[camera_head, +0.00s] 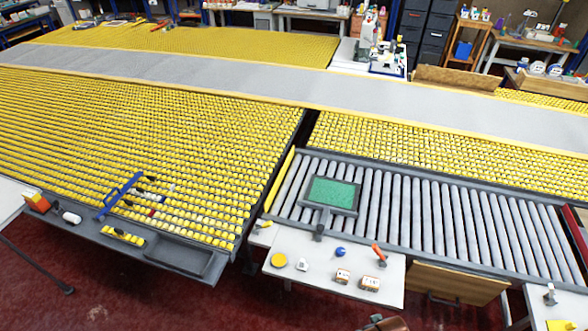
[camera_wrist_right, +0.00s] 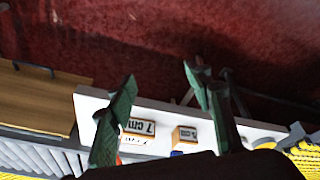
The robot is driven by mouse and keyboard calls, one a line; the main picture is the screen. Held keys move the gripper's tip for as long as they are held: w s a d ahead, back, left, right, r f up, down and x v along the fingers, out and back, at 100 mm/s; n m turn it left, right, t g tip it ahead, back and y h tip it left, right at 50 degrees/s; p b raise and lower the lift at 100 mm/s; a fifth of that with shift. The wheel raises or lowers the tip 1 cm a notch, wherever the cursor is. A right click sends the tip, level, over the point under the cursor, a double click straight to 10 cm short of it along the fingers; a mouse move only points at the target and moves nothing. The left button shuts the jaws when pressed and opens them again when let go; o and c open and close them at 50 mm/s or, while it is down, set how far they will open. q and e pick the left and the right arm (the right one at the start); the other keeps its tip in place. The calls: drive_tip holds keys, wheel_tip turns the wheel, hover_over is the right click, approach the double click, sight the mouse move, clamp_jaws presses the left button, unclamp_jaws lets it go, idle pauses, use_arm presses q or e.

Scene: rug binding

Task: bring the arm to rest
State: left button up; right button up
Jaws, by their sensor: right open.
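My right gripper (camera_wrist_right: 160,76) shows in the right wrist view with its two dark green fingers spread apart. Nothing is between the fingertips; red carpet and the table edge lie behind them. A small white table (camera_wrist_right: 92,103) lies beyond the fingers. On it are a block marked 7 cm (camera_wrist_right: 139,127), partly behind the left finger, and a smaller marked block (camera_wrist_right: 184,134), seen between the fingers. The gap between gripper and blocks is hard to judge. My left gripper is in neither view.
In the head view, the white side table (camera_head: 300,288) holds two marked blocks (camera_head: 356,280), a yellow disc (camera_head: 279,261), a blue item (camera_head: 341,252) and an orange-handled tool (camera_head: 379,252). Rollers (camera_head: 420,213) and the yellow-studded table (camera_head: 110,150) lie behind. Red carpet (camera_head: 130,290) is open in front.

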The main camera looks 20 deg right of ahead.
drive_tip(key=s+a+f+g+b, duration=0.1)
drive_tip(key=s+f+b, duration=0.25)
drive_tip(key=f, duration=1.25)
drive_tip(key=s+f+b, duration=0.3)
drive_tip(key=f+b, duration=0.1)
drive_tip(key=f, duration=1.3)
drive_tip(key=s+f+n+g+b, duration=0.1)
drive_tip(key=s+f+b, duration=0.4)
drive_tip(key=s+f, duration=1.1)
wheel_tip(320, 180, down, 2)
drive_tip(key=shift+s+y+b, duration=0.3)
drive_tip(key=shift+s+b, duration=0.05)
drive_tip(key=shift+s, duration=0.05)
